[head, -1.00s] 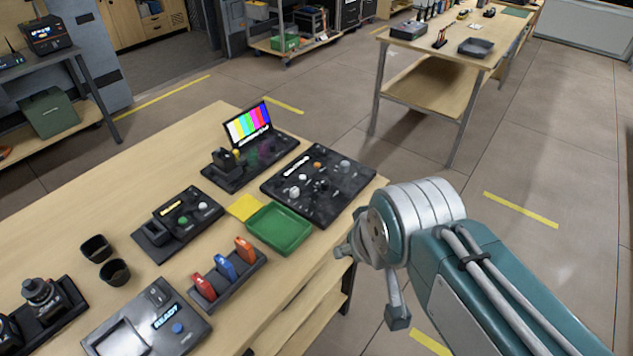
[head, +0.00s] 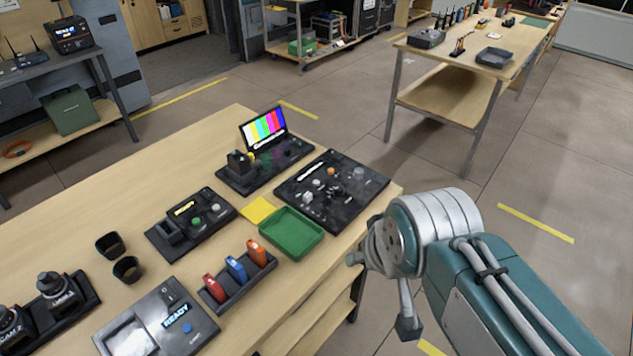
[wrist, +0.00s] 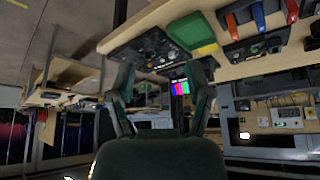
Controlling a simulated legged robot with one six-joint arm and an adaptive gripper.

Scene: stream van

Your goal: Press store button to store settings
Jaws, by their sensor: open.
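A black control panel (head: 333,190) with several knobs and buttons lies near the right edge of the wooden table. A smaller black panel (head: 192,222) with a green and a white button lies left of it. A grey device (head: 160,325) with a lit "READY" display and a blue button (head: 188,328) is at the front. I cannot read which button is the store button. My gripper (wrist: 162,95) is open and empty in the wrist view, its two fingers apart. It is off the table's right side, touching no button. The large panel also shows in the wrist view (wrist: 150,48).
A green tray (head: 291,233) and a yellow pad (head: 258,210) lie left of the large panel. A rack (head: 236,285) holds red, blue and orange pieces. A colour-bar screen (head: 263,126) stands behind. Two black cups and another bench (head: 450,95) are around; the floor between is clear.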

